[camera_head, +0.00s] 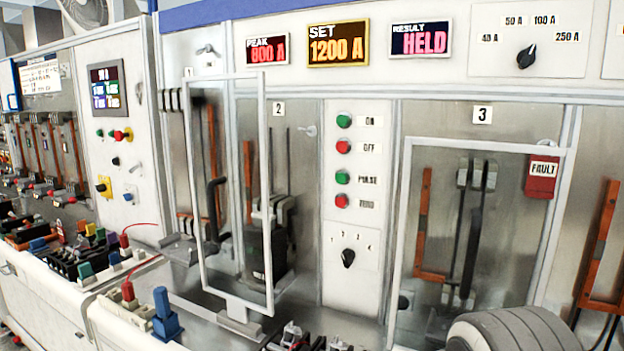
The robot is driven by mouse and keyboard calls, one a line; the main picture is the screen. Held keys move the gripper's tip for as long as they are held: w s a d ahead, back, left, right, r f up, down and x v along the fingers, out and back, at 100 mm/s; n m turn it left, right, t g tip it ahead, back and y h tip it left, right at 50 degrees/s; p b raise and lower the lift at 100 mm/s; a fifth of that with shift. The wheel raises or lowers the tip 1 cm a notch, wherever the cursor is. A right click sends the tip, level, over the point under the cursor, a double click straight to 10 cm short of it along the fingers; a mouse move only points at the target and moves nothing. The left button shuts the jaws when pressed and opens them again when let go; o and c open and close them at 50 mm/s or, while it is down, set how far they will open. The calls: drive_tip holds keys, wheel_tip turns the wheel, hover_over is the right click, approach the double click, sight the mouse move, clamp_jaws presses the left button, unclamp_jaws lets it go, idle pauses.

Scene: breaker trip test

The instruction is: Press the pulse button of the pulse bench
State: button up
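The pulse bench (420,85) fills the middle and right, with a white button panel (365,225) between bays 2 and 3. The pulse button (342,177) is the green round button labelled PULSE, third from the top, and nothing covers it. Above it are the green ON button (343,121) and the red OFF button (343,147). Just below it is another red button (342,201), and lower down a black selector knob (348,258) marked 1 to 4. The displays read PEAK 800 A, SET 1200 A and RESULT HELD.
A white-framed clear door (268,190) stands before bays 1 and 2, left of the button panel. Bay 3 has a framed door (402,235) and a red FAULT tag (541,180). A blue-handled item (165,315) and small parts crowd the lower left ledge.

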clamp_jaws()
idle(1.4)
